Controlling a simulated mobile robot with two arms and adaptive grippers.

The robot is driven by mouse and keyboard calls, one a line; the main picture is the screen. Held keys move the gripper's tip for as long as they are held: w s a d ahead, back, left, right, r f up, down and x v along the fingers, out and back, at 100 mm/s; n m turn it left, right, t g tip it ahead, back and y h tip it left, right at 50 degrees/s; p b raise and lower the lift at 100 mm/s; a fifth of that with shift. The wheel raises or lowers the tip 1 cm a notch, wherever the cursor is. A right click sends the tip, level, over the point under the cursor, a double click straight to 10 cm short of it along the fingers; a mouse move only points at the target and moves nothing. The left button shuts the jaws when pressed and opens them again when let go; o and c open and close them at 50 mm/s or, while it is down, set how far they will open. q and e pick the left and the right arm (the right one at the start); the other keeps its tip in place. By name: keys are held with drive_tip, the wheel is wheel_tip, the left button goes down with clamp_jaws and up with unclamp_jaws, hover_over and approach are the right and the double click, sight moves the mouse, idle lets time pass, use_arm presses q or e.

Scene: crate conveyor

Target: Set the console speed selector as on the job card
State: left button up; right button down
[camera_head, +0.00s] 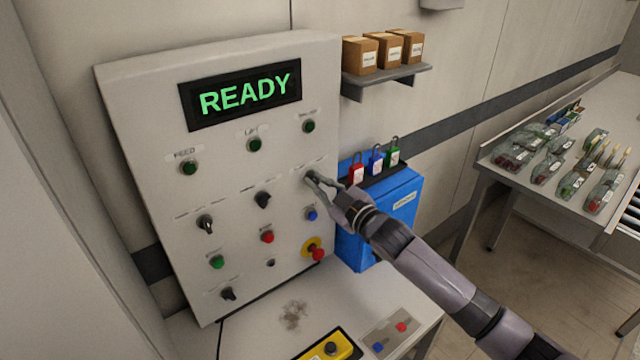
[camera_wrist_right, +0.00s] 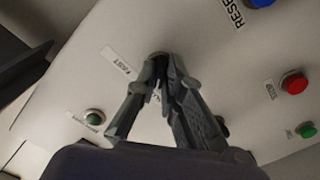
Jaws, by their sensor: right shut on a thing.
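The console (camera_head: 150,150) is a grey upright panel with a display reading READY (camera_head: 242,94) in green. My right gripper (camera_head: 313,180) is at the right-hand selector of the panel's upper selector row. In the right wrist view, the fingers (camera_wrist_right: 160,72) close around a dark knob there, mostly hidden by them. A white label (camera_wrist_right: 119,61) sits beside the knob; its print is too small to read surely. Two other black selectors (camera_head: 205,224) and (camera_head: 263,200) show in the same row. My left gripper is out of view. I cannot make out a job card.
Below my gripper are a blue button (camera_head: 311,214) and a red emergency stop (camera_head: 317,254) on yellow. A blue cabinet (camera_head: 401,205) with padlocks stands close right. A yellow control box (camera_head: 330,348) lies on the ledge. A table (camera_head: 500,170) with parts stands farther right.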

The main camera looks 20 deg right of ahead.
drive_tip(key=shift+n, duration=0.8)
drive_tip(key=c, duration=1.7)
unclamp_jaws()
drive_tip(key=shift+s, duration=0.1)
drive_tip(key=v, duration=1.2)
